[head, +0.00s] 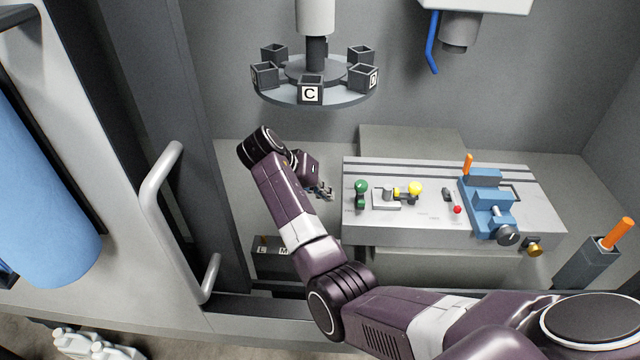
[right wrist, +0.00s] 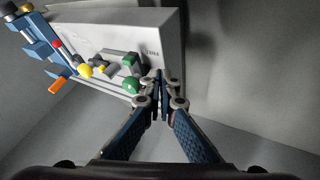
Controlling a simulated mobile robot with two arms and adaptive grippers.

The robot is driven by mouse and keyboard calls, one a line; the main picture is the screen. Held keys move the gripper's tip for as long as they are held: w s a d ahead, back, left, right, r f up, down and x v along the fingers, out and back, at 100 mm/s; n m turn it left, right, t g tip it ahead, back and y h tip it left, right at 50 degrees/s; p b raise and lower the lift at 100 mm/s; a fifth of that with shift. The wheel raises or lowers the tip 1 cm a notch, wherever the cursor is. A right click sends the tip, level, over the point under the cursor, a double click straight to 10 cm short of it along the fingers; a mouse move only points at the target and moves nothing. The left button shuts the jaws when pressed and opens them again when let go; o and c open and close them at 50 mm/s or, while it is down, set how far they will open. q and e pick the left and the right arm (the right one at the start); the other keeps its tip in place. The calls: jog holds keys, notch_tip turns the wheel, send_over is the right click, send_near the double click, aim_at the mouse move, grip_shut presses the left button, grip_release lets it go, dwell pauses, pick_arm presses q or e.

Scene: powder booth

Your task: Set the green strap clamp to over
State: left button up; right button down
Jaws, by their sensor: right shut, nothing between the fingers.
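The green strap clamp (head: 361,190) stands at the left end of the grey machine table (head: 440,238), a green ball-like knob above a green base. In the right wrist view the green knob (right wrist: 131,85) and a second green part (right wrist: 129,62) show at the table's edge. My right gripper (head: 327,192) is just left of the table, a short gap from the clamp. In the right wrist view its fingers (right wrist: 162,78) are together and empty, beside the green parts. My left gripper is not in view.
A carousel of dark cups (head: 316,95) hangs behind. A grey door handle (head: 155,205) is at left.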

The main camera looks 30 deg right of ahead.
aim_at(361, 197)
jog(key=d+f+p, duration=0.1)
jog(key=s+d+f+p, duration=0.1)
jog(key=d, duration=0.1)
jog(key=d+f+p, duration=0.1)
jog(key=d, duration=0.1)
jog(key=shift+s+d+p, duration=0.2)
jog(key=shift+s+p, duration=0.1)
jog(key=shift+s, duration=0.05)
jog(key=shift+s+d, duration=0.1)
jog(key=shift+d, duration=0.05)
jog(key=shift+f, duration=0.1)
